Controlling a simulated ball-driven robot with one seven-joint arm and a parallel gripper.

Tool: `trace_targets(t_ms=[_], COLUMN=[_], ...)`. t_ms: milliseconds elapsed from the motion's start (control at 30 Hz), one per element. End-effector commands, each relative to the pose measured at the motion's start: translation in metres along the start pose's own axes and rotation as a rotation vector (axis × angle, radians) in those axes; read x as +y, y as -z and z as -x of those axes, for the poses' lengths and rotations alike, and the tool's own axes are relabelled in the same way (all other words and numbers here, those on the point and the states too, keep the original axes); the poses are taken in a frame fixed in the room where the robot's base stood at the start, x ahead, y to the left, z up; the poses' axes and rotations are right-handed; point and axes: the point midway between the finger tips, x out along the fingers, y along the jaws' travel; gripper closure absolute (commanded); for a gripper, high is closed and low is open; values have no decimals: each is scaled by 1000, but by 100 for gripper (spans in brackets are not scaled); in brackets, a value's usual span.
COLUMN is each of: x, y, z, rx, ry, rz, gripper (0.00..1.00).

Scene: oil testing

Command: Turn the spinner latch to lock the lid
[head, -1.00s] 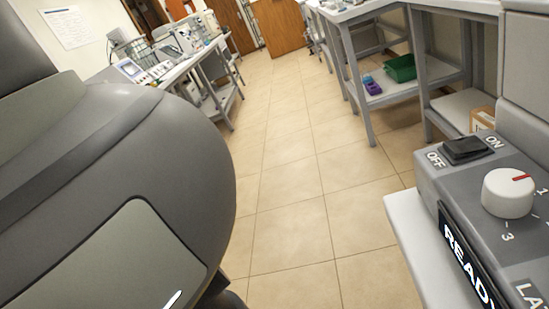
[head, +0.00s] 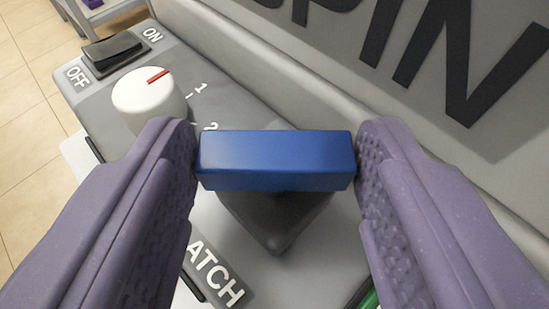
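The latch is a dark knob (head: 265,222) with a blue bar (head: 275,160) across its top, in the middle of the head view. The bar lies level across the picture. My gripper (head: 276,155) has one purple finger at each end of the bar. Both fingertips appear to touch the bar's ends, with no clear gap on either side. The knob stands on the grey panel above a partly covered label ending in "ATCH" (head: 215,275). The lid is not clearly in view.
A white dial (head: 148,98) with a red mark and a black ON/OFF switch (head: 115,53) sit on the panel at upper left. A raised grey wall (head: 330,60) with large dark letters rises behind the latch. Tiled floor (head: 25,140) shows at the left.

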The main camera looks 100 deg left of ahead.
Motion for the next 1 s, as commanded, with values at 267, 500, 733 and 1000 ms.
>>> trace_targets(t_ms=[267,500,733,1000], x=[0,-2,-6,-12], y=[0,0,0,3], z=[0,0,0,-2], rx=[0,2,4,3], ry=[-3,-62,-206,-416], rz=[-1,-29,-93,-178], gripper=[77,77,77,77])
